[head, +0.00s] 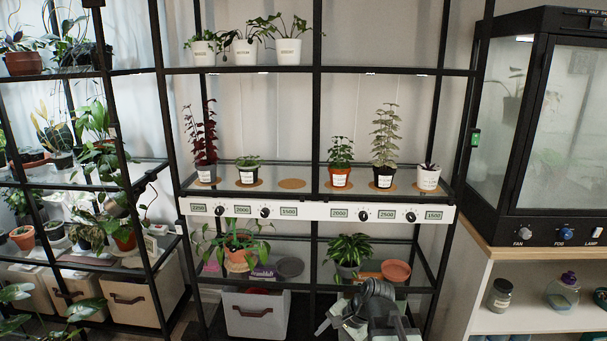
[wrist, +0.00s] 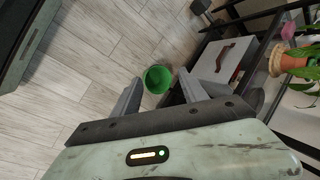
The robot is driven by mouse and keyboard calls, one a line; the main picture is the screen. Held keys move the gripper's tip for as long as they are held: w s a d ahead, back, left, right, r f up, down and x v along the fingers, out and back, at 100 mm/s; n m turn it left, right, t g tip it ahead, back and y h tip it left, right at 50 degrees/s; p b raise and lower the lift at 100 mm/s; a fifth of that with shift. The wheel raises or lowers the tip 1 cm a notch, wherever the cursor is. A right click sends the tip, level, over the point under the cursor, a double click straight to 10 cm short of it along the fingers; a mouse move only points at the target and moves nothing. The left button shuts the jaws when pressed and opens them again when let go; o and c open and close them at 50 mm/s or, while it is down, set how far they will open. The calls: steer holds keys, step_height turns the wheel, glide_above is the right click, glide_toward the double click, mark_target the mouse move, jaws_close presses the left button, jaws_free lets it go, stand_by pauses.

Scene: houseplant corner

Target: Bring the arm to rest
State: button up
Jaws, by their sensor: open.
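My gripper (wrist: 160,92) is open and empty, its two grey fingers spread apart in the wrist view. Between and beyond them a green bucket (wrist: 157,79) stands on the wooden floor, with nothing held. In the head view my arm (head: 372,308) shows folded low at the bottom centre, in front of the lower shelf.
A black shelf rack carries potted plants, with a white control strip (head: 315,212) below its middle shelf. A grey storage bin (head: 254,314) stands underneath. A glass cabinet (head: 540,120) is on the right. The wood floor (wrist: 90,60) is open at the wrist view's left.

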steer(key=s+d+f+n+g+h, duration=0.3)
steer(key=s+d+n+h, duration=0.2)
steer(key=s+d+n, duration=0.3)
step_height(320, 180, up, 28)
steer(key=w+d+p, duration=0.1)
steer(key=p, duration=2.7)
steer(key=shift+w+d+r+t, duration=0.2)
steer(key=shift+w+t, duration=0.05)
steer(key=shift+t, duration=0.05)
